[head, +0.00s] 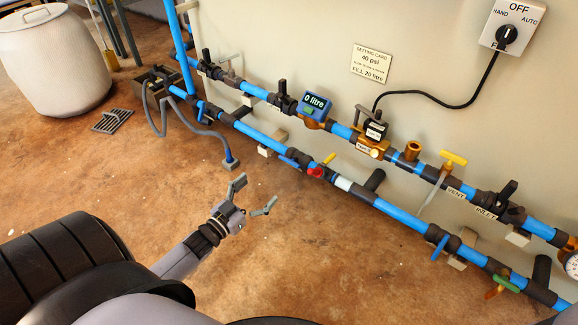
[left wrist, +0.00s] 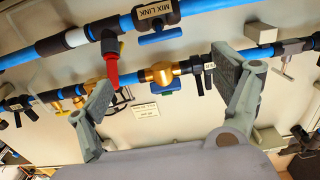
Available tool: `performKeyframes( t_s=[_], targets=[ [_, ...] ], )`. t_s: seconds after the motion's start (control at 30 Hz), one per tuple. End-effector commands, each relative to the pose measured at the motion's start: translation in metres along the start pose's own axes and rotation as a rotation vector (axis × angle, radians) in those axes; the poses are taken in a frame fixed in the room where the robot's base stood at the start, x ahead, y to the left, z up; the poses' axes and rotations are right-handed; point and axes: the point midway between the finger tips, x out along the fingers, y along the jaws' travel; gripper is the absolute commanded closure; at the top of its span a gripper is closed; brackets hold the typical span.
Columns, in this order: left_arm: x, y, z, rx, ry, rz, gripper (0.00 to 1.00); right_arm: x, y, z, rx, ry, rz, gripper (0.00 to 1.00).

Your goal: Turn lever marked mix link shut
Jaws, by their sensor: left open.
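The MIX LINK label (left wrist: 158,13) sits on a dark valve in the left wrist view, where the picture is turned over. Its blue lever (left wrist: 160,36) lies roughly along the blue pipe. In the head view this blue lever (head: 290,161) appears on the lower pipe, just left of the red lever (head: 316,171); no label is readable there. My left gripper (head: 252,197) is open and empty, over the floor in front of the lower pipe, apart from the lever. Its spread fingers also show in the left wrist view (left wrist: 166,80). My right gripper is not in view.
The red lever (left wrist: 111,62) stands out beside the mix link valve. A yellow lever (head: 328,159) is close behind. Another blue lever (head: 440,247) is farther right.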

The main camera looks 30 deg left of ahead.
Motion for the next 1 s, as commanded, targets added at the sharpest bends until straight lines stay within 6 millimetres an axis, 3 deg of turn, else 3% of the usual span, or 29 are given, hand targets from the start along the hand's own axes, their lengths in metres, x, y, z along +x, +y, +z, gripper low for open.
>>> performKeyframes(
  t_s=[0.4,0.6,0.8,1.0],
  targets=[
    [0.094,0.0,0.005,0.002,0.005,0.0,0.13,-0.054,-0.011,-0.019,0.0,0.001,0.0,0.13],
    [0.128,0.0,0.004,0.0,0.002,0.0,0.13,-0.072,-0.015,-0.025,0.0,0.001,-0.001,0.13],
    [0.145,0.0,0.003,0.0,-0.001,-0.001,0.13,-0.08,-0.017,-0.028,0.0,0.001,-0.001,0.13],
    [0.147,0.0,0.001,-0.001,-0.002,-0.001,0.13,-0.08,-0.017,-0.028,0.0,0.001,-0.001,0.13]
  ],
)
